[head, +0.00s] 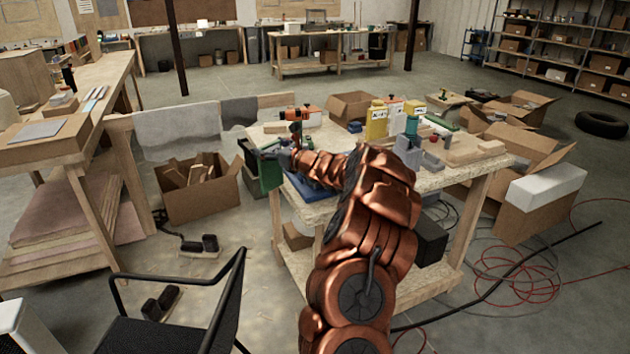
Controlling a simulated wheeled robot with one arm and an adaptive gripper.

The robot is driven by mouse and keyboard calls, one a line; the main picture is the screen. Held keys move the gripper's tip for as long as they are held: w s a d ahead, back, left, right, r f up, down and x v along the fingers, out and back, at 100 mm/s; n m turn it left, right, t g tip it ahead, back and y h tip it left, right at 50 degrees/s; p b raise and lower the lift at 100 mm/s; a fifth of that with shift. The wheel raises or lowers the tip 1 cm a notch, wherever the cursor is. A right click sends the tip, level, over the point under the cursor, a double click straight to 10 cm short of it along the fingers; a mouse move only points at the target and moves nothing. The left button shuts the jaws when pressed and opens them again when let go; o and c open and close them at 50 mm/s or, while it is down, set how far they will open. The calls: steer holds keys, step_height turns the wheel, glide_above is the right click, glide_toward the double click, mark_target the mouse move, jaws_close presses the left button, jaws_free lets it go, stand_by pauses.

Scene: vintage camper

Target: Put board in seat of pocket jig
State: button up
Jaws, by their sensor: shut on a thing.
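My gripper (264,153) is at the left end of the workbench (340,228), small and partly hidden behind my copper-coloured arm. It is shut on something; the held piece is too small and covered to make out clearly. A green piece (269,172) shows right by the fingers at the bench's left edge; I cannot tell if they touch. A blue piece (313,189) lies on the bench under my wrist, partly covered. I cannot tell whether it is the pocket jig. Light wooden pieces (467,151) lie at the bench's right end.
On the bench stand an orange-topped tool (312,113), a yellow container (376,122), a teal tool (412,126) and a grey block (432,163). A carton of wood offcuts (197,188) is left of it. A black chair (180,310) stands in front. Red hoses cross the right floor.

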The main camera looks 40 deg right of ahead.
steer(key=s+d+r+m+g+h+b, duration=0.1)
steer(key=s+d+r+m+h, duration=0.2)
steer(key=d+r, duration=0.55)
steer(key=s+d+r+m+h, duration=0.1)
steer(key=d+r+m+h, duration=0.1)
steer(key=d+r+h, duration=0.6)
step_height(320, 180, down, 16)
steer(key=a+y+b, duration=0.1)
steer(key=y+b, duration=0.2)
steer(key=shift+s+a+f, duration=0.15)
steer(key=shift+s+a, duration=0.05)
steer(key=o, duration=1.2)
steer(key=shift+f, duration=0.1)
steer(key=shift+o, duration=0.2)
